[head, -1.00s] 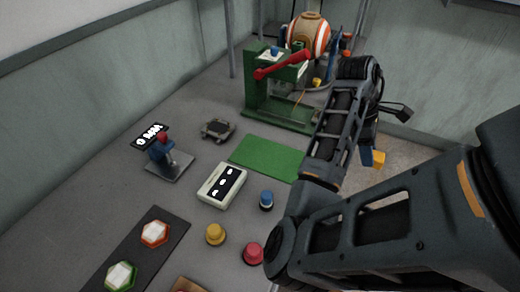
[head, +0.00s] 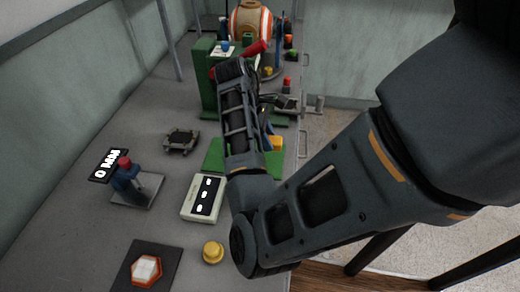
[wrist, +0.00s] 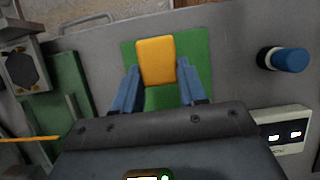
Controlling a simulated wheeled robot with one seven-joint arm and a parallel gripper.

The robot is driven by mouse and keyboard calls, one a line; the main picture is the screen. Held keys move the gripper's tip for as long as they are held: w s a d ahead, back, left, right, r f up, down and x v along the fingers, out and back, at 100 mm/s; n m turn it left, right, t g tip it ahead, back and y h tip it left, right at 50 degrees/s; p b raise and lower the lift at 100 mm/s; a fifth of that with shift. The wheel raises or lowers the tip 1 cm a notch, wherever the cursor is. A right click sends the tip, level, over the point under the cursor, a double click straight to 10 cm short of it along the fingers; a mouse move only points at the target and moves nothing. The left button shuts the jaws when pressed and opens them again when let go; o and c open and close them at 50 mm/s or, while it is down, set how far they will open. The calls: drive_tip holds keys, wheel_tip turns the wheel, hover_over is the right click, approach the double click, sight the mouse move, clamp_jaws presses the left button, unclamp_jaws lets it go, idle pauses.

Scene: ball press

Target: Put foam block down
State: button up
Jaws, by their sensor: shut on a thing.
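The foam block is a yellow-orange block (wrist: 156,62), held between the blue fingers of my gripper (wrist: 159,76) in the wrist view. In that view it lies over the green mat (wrist: 203,52), with mat showing around it. The head view shows the block (head: 277,143) at the right part of the green mat (head: 213,158), beside my gripper (head: 267,136). My arm hides much of the mat there. I cannot tell whether the block touches the mat.
A green press (head: 207,85) with a red lever stands behind the mat. A white box with a dark panel (head: 204,198) is left of my arm. A blue-topped knob (wrist: 288,59) is right of the mat in the wrist view.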

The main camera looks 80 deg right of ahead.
drive_tip(key=shift+w+a+f, duration=0.1)
drive_tip(key=shift+w+f, duration=0.6)
drive_tip(key=shift+w, duration=0.2)
drive_tip(key=shift+f, duration=1.85)
drive_tip(key=shift+f, duration=0.1)
drive_tip(key=o, duration=0.9)
drive_tip(key=shift+o, duration=0.2)
